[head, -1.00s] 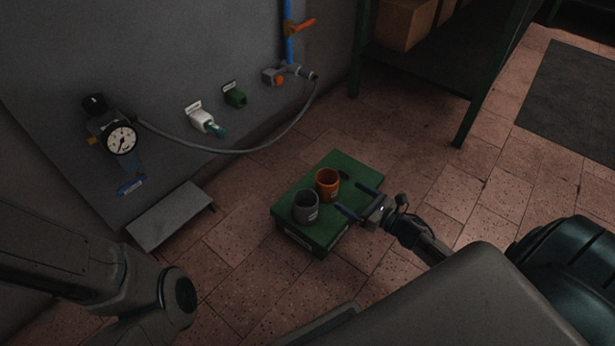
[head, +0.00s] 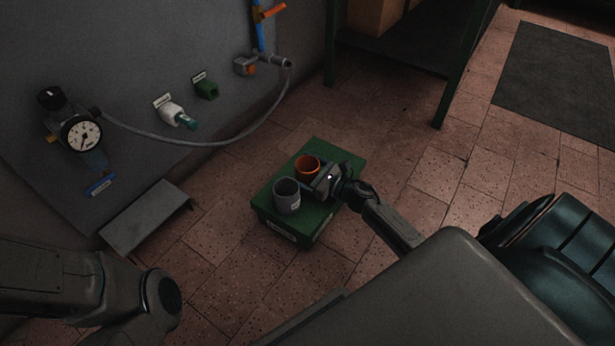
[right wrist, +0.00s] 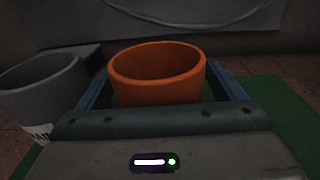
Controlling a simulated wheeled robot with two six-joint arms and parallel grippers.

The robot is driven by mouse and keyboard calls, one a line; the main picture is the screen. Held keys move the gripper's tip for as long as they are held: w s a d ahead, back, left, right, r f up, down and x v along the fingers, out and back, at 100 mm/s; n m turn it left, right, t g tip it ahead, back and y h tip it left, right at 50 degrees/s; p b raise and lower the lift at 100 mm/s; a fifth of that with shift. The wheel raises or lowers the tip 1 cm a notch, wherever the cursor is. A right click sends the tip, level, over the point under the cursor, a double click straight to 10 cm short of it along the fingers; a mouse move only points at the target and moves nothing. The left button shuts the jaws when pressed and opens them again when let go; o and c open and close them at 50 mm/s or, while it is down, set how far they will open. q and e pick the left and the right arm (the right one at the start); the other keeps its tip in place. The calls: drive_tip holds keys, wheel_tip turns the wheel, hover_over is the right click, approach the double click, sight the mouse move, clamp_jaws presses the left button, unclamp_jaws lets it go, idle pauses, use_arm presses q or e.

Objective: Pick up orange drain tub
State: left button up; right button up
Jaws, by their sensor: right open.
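The orange drain tub (head: 306,166) stands upright on a green box (head: 322,222), beside a grey tub (head: 286,196). My right gripper (head: 313,176) is at the orange tub, its palm on the near right side. In the right wrist view the orange tub (right wrist: 157,76) sits between the two open fingers, one on each side. I cannot tell whether either finger touches it. The tub's lower part is hidden by the gripper. The grey tub (right wrist: 44,92) is just outside the left finger. My left arm shows at lower left, but its gripper is out of view.
A wall panel holds a pressure gauge (head: 81,133), a hose (head: 215,142) and a blue pipe with an orange lever (head: 270,12). A low grey step (head: 145,215) stands left of the box. A shelf leg (head: 452,85) rises behind.

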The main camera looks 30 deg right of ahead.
drive_tip(key=shift+w, duration=0.1)
drive_tip(key=c, duration=1)
drive_tip(key=shift+r, duration=0.15)
